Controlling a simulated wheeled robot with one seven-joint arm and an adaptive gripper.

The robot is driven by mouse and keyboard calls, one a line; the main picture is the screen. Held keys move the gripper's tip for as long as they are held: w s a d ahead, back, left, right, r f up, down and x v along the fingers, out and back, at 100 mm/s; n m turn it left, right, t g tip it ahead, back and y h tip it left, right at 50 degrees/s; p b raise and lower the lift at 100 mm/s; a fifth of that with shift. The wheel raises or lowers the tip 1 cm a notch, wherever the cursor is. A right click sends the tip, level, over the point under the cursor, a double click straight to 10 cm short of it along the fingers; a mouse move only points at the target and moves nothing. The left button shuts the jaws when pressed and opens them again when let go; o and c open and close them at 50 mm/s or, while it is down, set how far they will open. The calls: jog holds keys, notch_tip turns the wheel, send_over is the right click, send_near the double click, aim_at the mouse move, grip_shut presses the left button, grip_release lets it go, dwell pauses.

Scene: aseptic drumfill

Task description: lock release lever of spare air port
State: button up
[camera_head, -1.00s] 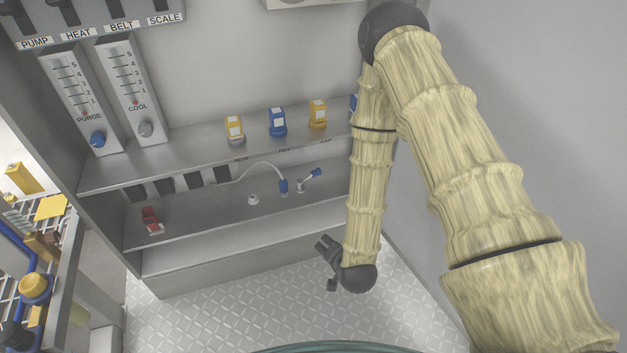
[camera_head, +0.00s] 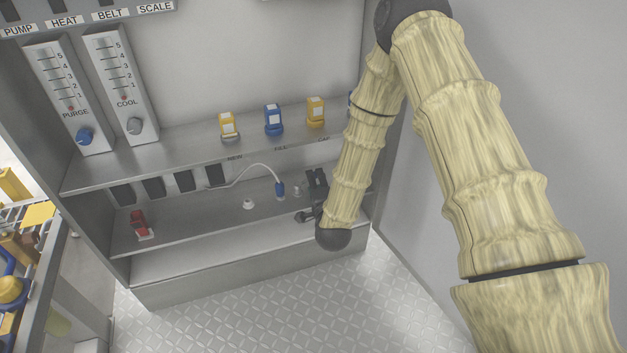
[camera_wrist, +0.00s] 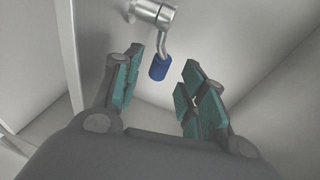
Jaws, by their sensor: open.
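The release lever (camera_wrist: 159,66) shows in the wrist view as a metal arm with a blue grip, hanging from a round metal port (camera_wrist: 154,13). The blue grip lies between and just beyond the fingertips of my gripper (camera_wrist: 155,88), which is open with teal pads on either side and holds nothing. In the head view, my gripper (camera_head: 312,197) is at the right part of the lower shelf. The metal port (camera_head: 297,190) partly shows just left of it there, and the lever is hidden behind my gripper.
A white hose with a blue end (camera_head: 280,188) and a small white fitting (camera_head: 248,204) are left of my gripper. A red item (camera_head: 139,224) sits at the shelf's left. Yellow and blue blocks (camera_head: 273,120) stand on the upper shelf (camera_head: 180,150). A grey wall rises at right.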

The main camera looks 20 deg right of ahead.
jog(key=shift+b+x, duration=0.65)
jog(key=shift+x, duration=1.45)
jog(key=shift+a, duration=0.1)
grip_shut()
